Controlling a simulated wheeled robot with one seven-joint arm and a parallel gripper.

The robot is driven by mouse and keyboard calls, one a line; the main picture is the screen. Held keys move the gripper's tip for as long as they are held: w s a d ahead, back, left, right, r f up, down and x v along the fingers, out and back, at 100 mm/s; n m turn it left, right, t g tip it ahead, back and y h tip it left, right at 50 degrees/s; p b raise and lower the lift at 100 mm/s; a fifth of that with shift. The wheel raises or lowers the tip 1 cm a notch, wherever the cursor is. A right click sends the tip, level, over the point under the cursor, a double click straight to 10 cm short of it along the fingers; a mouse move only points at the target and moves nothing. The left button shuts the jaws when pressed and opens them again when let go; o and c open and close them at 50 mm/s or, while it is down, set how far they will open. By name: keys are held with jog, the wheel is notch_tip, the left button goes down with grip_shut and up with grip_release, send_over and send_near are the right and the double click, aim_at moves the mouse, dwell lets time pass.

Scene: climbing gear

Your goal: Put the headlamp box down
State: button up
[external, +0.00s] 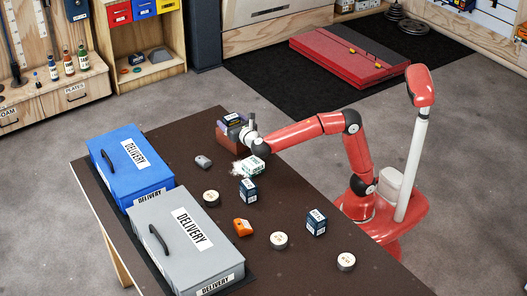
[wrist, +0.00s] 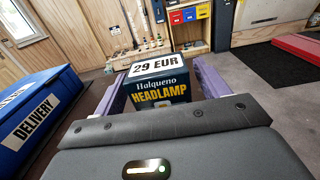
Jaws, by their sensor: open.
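The headlamp box (wrist: 158,95) is dark blue with yellow HEADLAMP lettering and a white "29 EUR" label on top. In the wrist view it stands upright between the two purple fingers of my gripper (wrist: 163,82), which are open with the box still between them. In the external view my gripper (external: 234,121) is at the far end of the dark table, over a reddish-brown holder (external: 226,143). The box is mostly hidden there by the gripper. I cannot tell exactly how its underside rests.
A blue delivery box (external: 116,180) and a grey delivery box (external: 180,256) stand along the table's left side.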

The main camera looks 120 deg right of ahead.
jog(key=a, duration=1)
jog(key=shift+b, duration=0.3)
jog(key=s+m+y, duration=0.1)
jog(key=s, duration=0.1)
jog(key=s+f+m+y, duration=0.1)
jog(key=s, duration=0.2)
jog(key=s+f+m+y, duration=0.1)
jog(key=s+m, duration=0.1)
jog(key=shift+s+d+f+g+p, duration=0.1)
jog(key=shift+s+d+g+p, duration=0.05)
jog(key=shift+g+p, duration=0.2)
jog(key=s+a+f+m+t+y, duration=0.3)
jog(key=s+a+f+m+y, duration=0.5)
jog(key=s+a+f+y, duration=0.1)
jog(key=s+a+f+p, duration=0.1)
jog(key=a+f, duration=0.1)
jog(key=a, duration=0.1)
jog(key=shift+s, duration=0.4)
jog(key=shift+o, duration=0.4)
jog(key=s+a+f+m+t+y, duration=0.1)
jog(key=s+a+f+m+y, duration=0.1)
jog(key=a, duration=0.4)
jog(key=s+a+f+m+t+y, duration=0.2)
jog(key=a+f+m+y, duration=0.1)
jog(key=a, duration=0.4)
jog(key=shift+a+f+m+y, duration=0.15)
jog(key=shift+m+y, duration=0.35)
